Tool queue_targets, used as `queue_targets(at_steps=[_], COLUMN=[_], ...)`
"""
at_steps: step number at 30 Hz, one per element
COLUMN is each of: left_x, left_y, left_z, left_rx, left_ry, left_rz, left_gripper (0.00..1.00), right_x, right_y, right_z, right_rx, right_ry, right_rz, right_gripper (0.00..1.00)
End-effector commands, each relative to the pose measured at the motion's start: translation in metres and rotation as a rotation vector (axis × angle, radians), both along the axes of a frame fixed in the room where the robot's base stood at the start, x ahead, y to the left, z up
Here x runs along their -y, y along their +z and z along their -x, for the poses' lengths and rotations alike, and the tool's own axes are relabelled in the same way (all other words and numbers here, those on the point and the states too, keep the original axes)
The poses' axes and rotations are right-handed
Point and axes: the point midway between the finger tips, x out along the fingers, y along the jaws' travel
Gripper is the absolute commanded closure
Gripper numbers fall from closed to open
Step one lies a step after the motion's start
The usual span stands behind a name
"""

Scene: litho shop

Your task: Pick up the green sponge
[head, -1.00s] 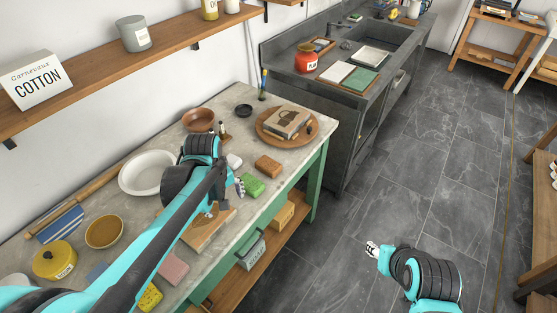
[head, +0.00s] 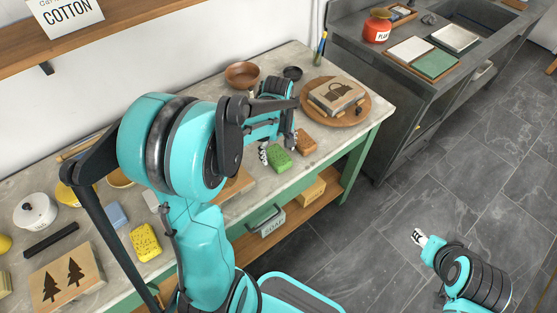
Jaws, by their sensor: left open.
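The green sponge (head: 280,160) lies flat on the worktable (head: 318,160), near its front edge and just left of a brown sponge (head: 306,144). My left gripper (head: 276,148) is low over the table at the far side of the green sponge. It is open, with one light fingertip at the sponge's left end and darker finger parts behind it. I cannot tell whether it touches the sponge. My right gripper (head: 419,238) is over the floor at the right, far from the table; its jaws are too small to read.
A round wooden board (head: 359,116) with a printed block (head: 336,95) is beyond the brown sponge. A brown bowl (head: 242,75) and a dark bowl (head: 292,73) stand at the back. A yellow sponge (head: 146,242) and a tree-printed block (head: 66,280) lie at left. My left arm hides the middle.

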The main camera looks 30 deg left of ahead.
Motion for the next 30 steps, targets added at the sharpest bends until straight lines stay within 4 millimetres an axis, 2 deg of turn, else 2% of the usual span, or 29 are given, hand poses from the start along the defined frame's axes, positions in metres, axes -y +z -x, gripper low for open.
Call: queue_targets(at_steps=[1,4,11,16,17,26,30], left_x=[-0.001,0.000,0.000,0.000,0.000,0.000,0.000], left_y=[-0.013,-0.024,-0.024,-0.024,-0.024,-0.023,-0.016], left_z=[-0.001,0.000,0.000,0.000,0.000,0.000,0.000], left_rx=[0.000,0.000,0.000,0.000,0.000,0.000,0.000], left_ry=[0.000,0.000,-0.001,-0.001,-0.001,-0.001,-0.001], left_rz=[0.000,0.000,0.000,0.000,0.000,0.000,0.000], left_gripper=[0.22,0.22,0.22,0.67,0.69,0.69,0.70], right_x=[0.000,0.000,0.000,0.000,0.000,0.000,0.000], right_y=[-0.009,-0.013,-0.011,-0.011,-0.011,-0.011,-0.007], right_z=[0.000,0.000,0.000,0.000,0.000,0.000,0.000], right_rx=[0.000,0.000,0.000,0.000,0.000,0.000,0.000], right_ry=[0.000,0.000,0.000,0.000,0.000,0.000,0.000], right_rz=[0.000,0.000,0.000,0.000,0.000,0.000,0.000], right_gripper=[0.60,0.60,0.60,0.60,0.60,0.60,0.60])
